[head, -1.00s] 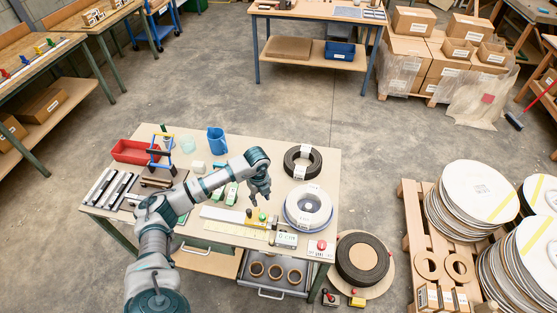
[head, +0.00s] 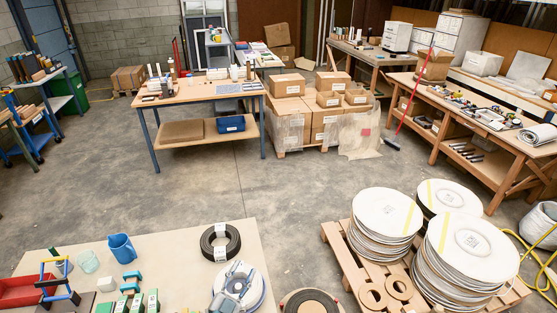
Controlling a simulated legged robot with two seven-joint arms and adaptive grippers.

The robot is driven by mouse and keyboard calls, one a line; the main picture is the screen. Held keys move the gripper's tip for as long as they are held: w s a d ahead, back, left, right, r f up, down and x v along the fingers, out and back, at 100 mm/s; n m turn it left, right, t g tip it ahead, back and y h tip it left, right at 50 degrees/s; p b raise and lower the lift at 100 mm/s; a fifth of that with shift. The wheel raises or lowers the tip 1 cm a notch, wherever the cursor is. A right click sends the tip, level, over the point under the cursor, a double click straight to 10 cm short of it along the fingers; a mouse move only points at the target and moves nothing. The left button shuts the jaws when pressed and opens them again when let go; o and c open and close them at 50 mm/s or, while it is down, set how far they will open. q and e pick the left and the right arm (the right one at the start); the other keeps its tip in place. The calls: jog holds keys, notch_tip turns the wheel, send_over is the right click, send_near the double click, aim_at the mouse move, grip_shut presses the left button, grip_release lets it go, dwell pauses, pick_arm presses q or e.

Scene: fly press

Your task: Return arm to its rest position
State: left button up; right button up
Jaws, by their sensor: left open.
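My left gripper (head: 232,292) shows low in the head view, at the bottom edge, in front of the white ring-shaped spool (head: 260,290) on the near table (head: 180,246). It is open and appears empty. Most of my left arm is below the picture, so its full pose is hidden. I cannot tell whether the gripper touches the spool or is above it. My right arm and gripper are not in view.
A black coil (head: 220,241), a blue jug (head: 122,248), a red tray (head: 20,291) and small green boxes (head: 137,302) are on the near table. A pallet (head: 338,240) with stacked white discs (head: 385,215) stands to the right. Open floor (head: 240,190) lies beyond.

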pick_arm(q)
jog(key=s+a+f+n+g+y, duration=0.35)
jog(key=a+f+n+y, duration=0.2)
jog(key=f, duration=0.25)
jog(key=s+a+f+n+g+y, duration=0.3)
jog(key=s+a+f+n+y, duration=0.15)
jog(key=a+f, duration=0.2)
jog(key=s+f+m+g+h, duration=0.1)
jog(key=s+f+g, duration=0.4)
jog(key=s, duration=0.4)
jog(key=s+f+g, duration=0.4)
jog(key=s+f, duration=0.2)
jog(key=s, duration=0.4)
notch_tip(320, 180, down, 28)
jog(key=s+g, duration=0.2)
jog(key=s, duration=0.1)
jog(key=s+a+f, duration=0.2)
jog(key=s+f, duration=1.2)
jog(key=s, duration=0.2)
jog(key=shift+a+f+m+g, duration=0.15)
jog(key=shift+f+m+g, duration=0.05)
jog(key=shift+m+g, duration=0.15)
